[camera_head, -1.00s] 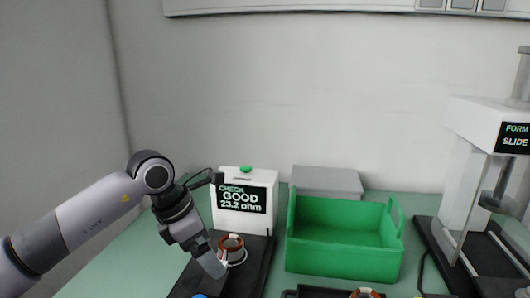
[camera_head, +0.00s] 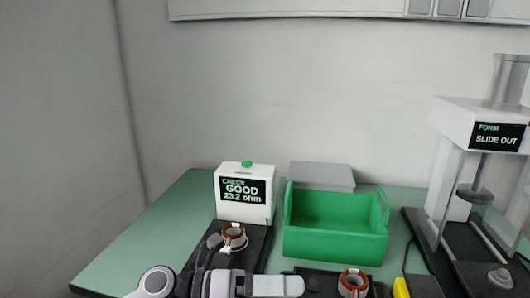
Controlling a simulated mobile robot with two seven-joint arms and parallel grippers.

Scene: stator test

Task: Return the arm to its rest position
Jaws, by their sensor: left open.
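My left arm lies low along the bottom edge of the head view, its near links cut off by the frame. My left gripper (camera_head: 290,286) points to the right there, open, with nothing seen in it. A stator (camera_head: 233,238) with a copper-coloured ring and white body sits on the dark base in front of the white tester (camera_head: 245,207). The tester's screen reads "CHECK GOOD 23.2 ohm". The gripper is nearer to me than this stator and apart from it. My right gripper is not in view.
A green open bin (camera_head: 335,245) stands right of the tester, with a grey box (camera_head: 322,176) behind it. Another stator (camera_head: 353,283) is at the bottom, right of my gripper. A press (camera_head: 480,125) reading "FORM SLIDE OUT" stands far right. The green table (camera_head: 150,243) is clear at left.

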